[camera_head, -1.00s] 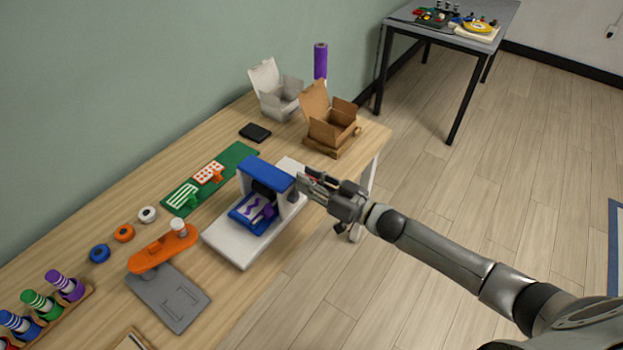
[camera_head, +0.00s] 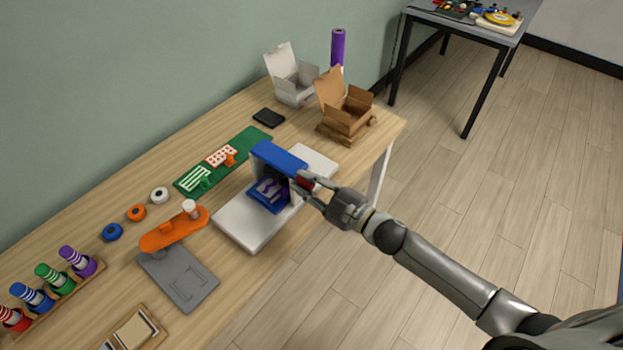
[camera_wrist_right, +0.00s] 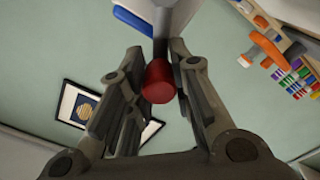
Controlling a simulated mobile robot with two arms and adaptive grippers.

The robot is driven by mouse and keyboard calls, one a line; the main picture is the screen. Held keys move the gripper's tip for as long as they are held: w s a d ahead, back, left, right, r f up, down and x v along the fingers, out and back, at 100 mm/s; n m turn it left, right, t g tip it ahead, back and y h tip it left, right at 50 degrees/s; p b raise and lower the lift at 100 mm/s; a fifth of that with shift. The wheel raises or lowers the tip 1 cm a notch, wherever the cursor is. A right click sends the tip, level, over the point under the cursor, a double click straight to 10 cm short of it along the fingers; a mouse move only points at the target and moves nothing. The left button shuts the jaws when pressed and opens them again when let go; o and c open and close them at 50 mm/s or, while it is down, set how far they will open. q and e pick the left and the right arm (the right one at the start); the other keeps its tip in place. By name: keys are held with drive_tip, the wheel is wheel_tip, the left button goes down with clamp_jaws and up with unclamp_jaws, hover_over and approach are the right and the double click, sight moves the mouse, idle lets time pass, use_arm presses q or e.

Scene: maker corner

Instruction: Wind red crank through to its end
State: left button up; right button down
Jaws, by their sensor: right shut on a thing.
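The red crank (camera_head: 305,183) is on the right side of a small press with a blue top (camera_head: 278,157) and a white base (camera_head: 243,226). My right gripper (camera_head: 309,190) is around the crank's red handle and shut on it. In the right wrist view the red knob (camera_wrist_right: 158,82) sits between the two fingers of the gripper (camera_wrist_right: 160,90). A blue bed with a purple pattern (camera_head: 268,194) lies partly under the blue top. The crank's arm is mostly hidden by my gripper. My left gripper is not in view.
A green board (camera_head: 215,168), an orange stand (camera_head: 173,232) and a grey plate (camera_head: 183,279) lie left of the press. An open cardboard box (camera_head: 348,119) and a white box (camera_head: 294,88) stand behind it.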

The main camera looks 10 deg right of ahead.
drive_tip(key=n, duration=0.2)
drive_tip(key=b, duration=0.1)
drive_tip(key=shift+s+a+f+n, duration=0.2)
drive_tip(key=shift+a+f+n, duration=0.1)
drive_tip(key=shift+f+n, duration=0.1)
drive_tip(key=n, duration=0.1)
drive_tip(key=n+b, duration=0.1)
drive_tip(key=a+f+n+b, duration=0.1)
drive_tip(key=n, duration=0.1)
drive_tip(key=shift+s+a, duration=0.1)
drive_tip(key=shift+s, duration=0.25)
drive_tip(key=c, duration=1.3)
unclamp_jaws()
drive_tip(key=shift+s+f, duration=0.1)
drive_tip(key=shift+o, duration=0.2)
drive_tip(key=shift+a+f, duration=0.1)
drive_tip(key=shift+f, duration=0.05)
drive_tip(key=v, duration=1.2)
